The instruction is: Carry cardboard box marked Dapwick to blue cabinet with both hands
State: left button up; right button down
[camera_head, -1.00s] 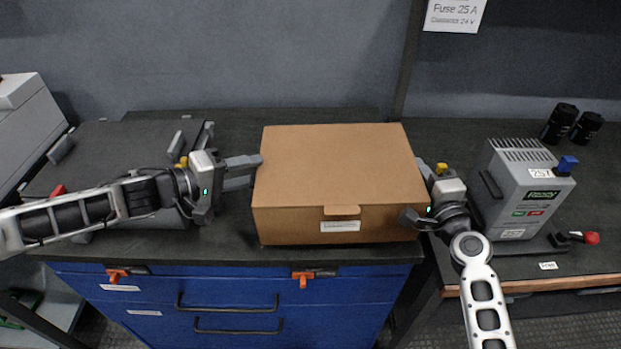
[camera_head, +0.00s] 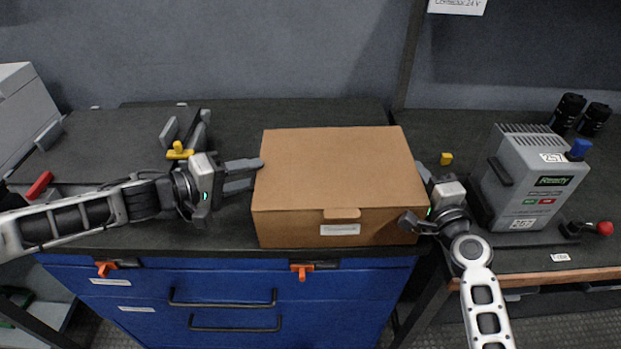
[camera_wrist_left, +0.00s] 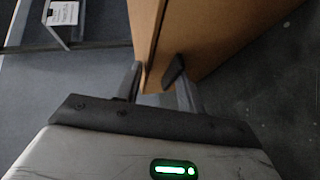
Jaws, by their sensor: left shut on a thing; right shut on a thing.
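The cardboard box (camera_head: 340,170) is brown and closed, with a white label (camera_head: 340,229) on its front too small to read. It is over the dark top of the blue cabinet (camera_head: 225,310); I cannot tell whether it touches the top. My left gripper (camera_head: 250,175) is shut on the box's left side. In the left wrist view, its fingers (camera_wrist_left: 158,75) are at the edge of the box (camera_wrist_left: 205,35). My right gripper (camera_head: 418,200) is shut on the box's right side, its fingers partly hidden by the box and wrist.
A grey device with a green display (camera_head: 532,180) stands close to the right of my right gripper. Black cylinders (camera_head: 568,112) stand behind it. A yellow-handled clamp (camera_head: 180,151) is on the left of the cabinet top. Dark top surface (camera_head: 300,113) is clear behind the box.

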pick_arm(q)
jog(key=o, duration=1.1)
jog(key=shift+s+d, duration=0.25)
jog(key=shift+d, duration=0.05)
pick_arm(e)
jog(key=c, duration=1.6)
grip_release()
jog(key=shift+a, duration=0.25)
jog(key=shift+o, duration=0.2)
pick_arm(q)
jog(key=shift+w+a, duration=0.1)
jog(key=shift+a, duration=0.05)
pick_arm(e)
jog(key=shift+s+d+f, duration=0.1)
pick_arm(q)
jog(key=v, duration=0.8)
pick_arm(e)
jog(key=s+d, duration=0.2)
jog(key=s, duration=0.9)
jog(key=shift+s, duration=0.35)
